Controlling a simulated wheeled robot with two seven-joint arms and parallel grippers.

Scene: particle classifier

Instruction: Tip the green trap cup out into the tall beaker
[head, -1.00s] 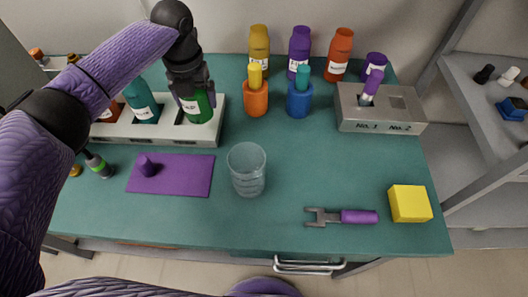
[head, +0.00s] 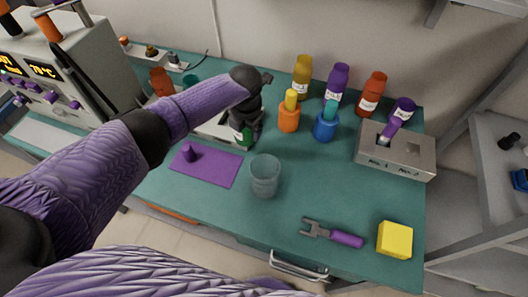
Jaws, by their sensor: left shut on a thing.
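The green trap cup (head: 240,136), with a white label, is at the right end of the pale rack (head: 213,128). My left gripper (head: 246,118) is shut on its upper part, and my arm hides much of the rack. I cannot tell whether the cup is still seated in its slot or slightly raised. The clear tall beaker (head: 265,177) stands upright on the green bench, in front and a little right of the cup, apart from it. It looks empty. My right gripper is out of view.
A purple mat (head: 212,170) with a small purple knob lies left of the beaker. A purple-handled fork tool (head: 345,239) and a yellow block (head: 395,240) lie at front right.

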